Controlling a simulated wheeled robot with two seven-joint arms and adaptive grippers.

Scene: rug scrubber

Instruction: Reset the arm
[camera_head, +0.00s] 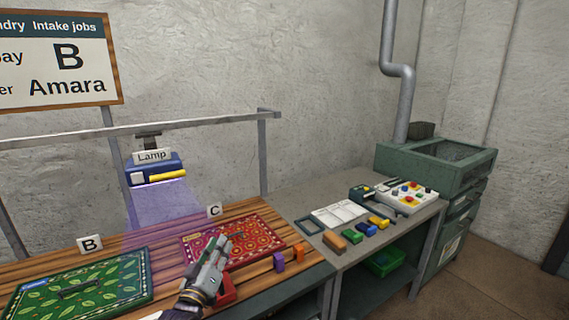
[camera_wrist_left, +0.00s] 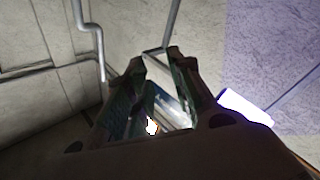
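My left gripper (camera_head: 221,243) is raised over the front part of the red patterned rug (camera_head: 262,236) on the slatted wooden bench, near the sign marked C (camera_head: 214,210). It points up and away. The gripper hides part of the rug and partly covers a red block (camera_head: 226,290) at the bench's front. My right gripper is not in view.
A green leaf-patterned rug (camera_head: 120,286) lies at left by sign B (camera_head: 90,244). A blue lamp (camera_head: 155,170) hangs from the rail behind. Purple (camera_head: 278,262) and orange (camera_head: 298,251) blocks stand at right. The grey table (camera_head: 290,205) holds several brushes and a control panel (camera_head: 408,197).

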